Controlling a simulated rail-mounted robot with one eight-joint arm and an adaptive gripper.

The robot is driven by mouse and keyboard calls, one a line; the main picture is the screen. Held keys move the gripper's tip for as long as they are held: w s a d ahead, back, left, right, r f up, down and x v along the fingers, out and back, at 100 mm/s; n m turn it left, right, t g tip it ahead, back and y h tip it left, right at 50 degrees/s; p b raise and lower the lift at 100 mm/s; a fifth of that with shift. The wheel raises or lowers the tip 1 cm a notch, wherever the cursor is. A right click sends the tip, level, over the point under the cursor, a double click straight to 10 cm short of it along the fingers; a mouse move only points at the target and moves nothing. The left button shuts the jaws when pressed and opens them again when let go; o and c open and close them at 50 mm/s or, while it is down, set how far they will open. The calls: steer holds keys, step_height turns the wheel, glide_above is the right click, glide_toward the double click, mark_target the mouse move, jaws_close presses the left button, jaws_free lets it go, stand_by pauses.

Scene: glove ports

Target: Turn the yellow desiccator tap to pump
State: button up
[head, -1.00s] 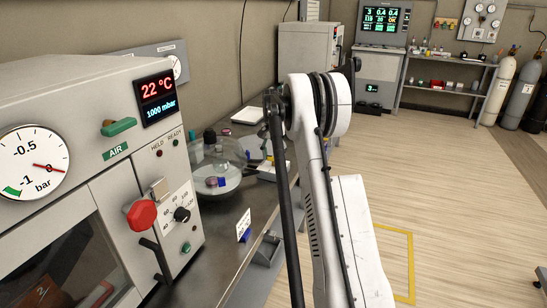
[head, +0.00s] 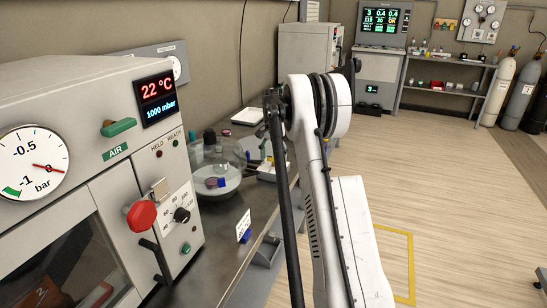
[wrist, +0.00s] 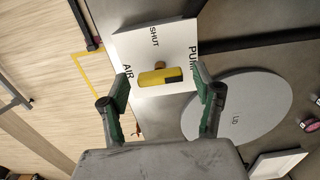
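The yellow tap (wrist: 152,78) with a black end shows in the wrist view, in front of a white plate (wrist: 140,45) lettered SHUT, AIR and PUMP. Its bar lies crosswise, with the black end to the right, on the PUMP side. My gripper (wrist: 160,77) is open, with one green-and-black finger on each side of the tap. Gaps show between the fingers and the bar's ends. The glass desiccator (head: 228,160) seems to stand on the bench in the head view. My gripper and the tap cannot be made out there.
A grey disc lettered LID (wrist: 240,108) lies right of the tap in the wrist view. In the head view, a vacuum oven (head: 85,130) with a red knob (head: 142,214) stands at the left, and a small card (head: 244,226) stands on the bench. The floor at right is clear.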

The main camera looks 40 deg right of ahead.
mark_target(273, 158)
step_height(273, 158, up, 12)
stand_by(0.7)
stand_by(0.4)
steer(key=s+a+r+n+t, duration=0.15)
steer(key=s+a+r, duration=0.25)
steer(key=a, duration=0.5)
steer(key=s+a+r+n+t+h, duration=0.1)
steer(key=s+a+r+n, duration=0.3)
steer(key=a, duration=0.6)
steer(key=s+a+r+n+t, duration=0.1)
steer(key=s+a+r, duration=0.35)
steer(key=a, duration=0.45)
steer(key=s+a+f+n+t, duration=0.1)
steer(key=s+a+f+n, duration=0.1)
steer(key=s+a, duration=0.3)
steer(key=s+a+f+n+t, duration=0.1)
steer(key=s+a+f, duration=0.4)
steer(key=s, duration=0.6)
steer(key=s+a+f+n+t+y, duration=0.1)
steer(key=s+a+f+n, duration=0.2)
steer(key=s+a, duration=0.4)
steer(key=shift+s+f+t, duration=0.35)
steer(key=shift+s+f, duration=0.3)
steer(key=shift+s, duration=0.05)
